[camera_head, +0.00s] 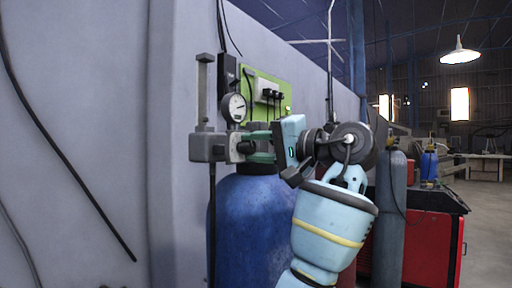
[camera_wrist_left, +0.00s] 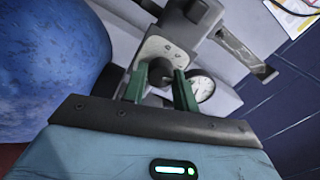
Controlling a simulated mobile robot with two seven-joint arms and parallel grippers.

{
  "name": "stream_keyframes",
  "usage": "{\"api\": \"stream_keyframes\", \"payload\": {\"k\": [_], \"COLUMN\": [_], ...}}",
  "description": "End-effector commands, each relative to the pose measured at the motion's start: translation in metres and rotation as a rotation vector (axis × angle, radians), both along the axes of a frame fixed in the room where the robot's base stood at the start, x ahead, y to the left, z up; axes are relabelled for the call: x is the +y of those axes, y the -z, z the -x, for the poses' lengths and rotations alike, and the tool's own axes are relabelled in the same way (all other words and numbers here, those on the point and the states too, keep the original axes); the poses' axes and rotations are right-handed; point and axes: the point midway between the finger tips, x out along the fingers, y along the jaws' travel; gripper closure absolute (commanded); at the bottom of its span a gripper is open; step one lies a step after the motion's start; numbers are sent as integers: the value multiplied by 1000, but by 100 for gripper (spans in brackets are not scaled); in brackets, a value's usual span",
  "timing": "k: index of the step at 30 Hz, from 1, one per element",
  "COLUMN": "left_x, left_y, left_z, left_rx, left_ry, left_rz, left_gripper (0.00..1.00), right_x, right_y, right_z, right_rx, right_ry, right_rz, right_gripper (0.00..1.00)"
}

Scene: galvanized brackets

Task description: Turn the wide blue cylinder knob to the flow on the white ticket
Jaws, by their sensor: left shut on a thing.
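The wide blue cylinder (camera_head: 252,230) stands upright against the wall, and its rounded side fills the left of the left wrist view (camera_wrist_left: 45,70). A grey valve block (camera_head: 209,147) sits above it, with a round white-faced gauge (camera_head: 234,107); the gauge also shows in the left wrist view (camera_wrist_left: 202,88). My left gripper (camera_head: 248,148) reaches in from the right, its green fingers shut on the small dark knob (camera_wrist_left: 160,71) at the front of the valve block. The fingers partly hide the knob, and its setting cannot be read. My right gripper is not in view.
A green board (camera_head: 262,84) with a white box and dark plugs hangs on the wall behind. A sheet of white paper (camera_wrist_left: 296,12) shows at the wrist view's corner, unreadable. A grey cylinder (camera_head: 391,225) and red cabinet (camera_head: 432,245) stand to the right.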

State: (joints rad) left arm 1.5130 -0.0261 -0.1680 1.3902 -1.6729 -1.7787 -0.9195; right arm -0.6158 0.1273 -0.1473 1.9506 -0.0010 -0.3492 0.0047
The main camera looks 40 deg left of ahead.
Motion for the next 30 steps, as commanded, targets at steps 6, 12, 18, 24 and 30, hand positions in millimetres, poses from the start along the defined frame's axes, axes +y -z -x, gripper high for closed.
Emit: {"api": "stream_keyframes", "payload": {"k": [6, 12, 18, 24, 30], "left_x": [0, 0, 0, 0, 0], "left_y": [0, 0, 0, 0, 0], "left_z": [0, 0, 0, 0, 0], "left_rx": [93, 133, 141, 140, 140], "left_ry": [2, 1, 1, 1, 1], "left_rz": [10, 14, 15, 14, 14], "left_gripper": [94, 94, 94, 94, 52], "right_x": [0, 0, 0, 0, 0], "right_y": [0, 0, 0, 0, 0], "right_z": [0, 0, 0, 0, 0], "right_rx": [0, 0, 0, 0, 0], "right_ry": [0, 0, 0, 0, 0], "right_rz": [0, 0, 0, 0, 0], "right_gripper": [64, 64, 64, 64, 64]}}
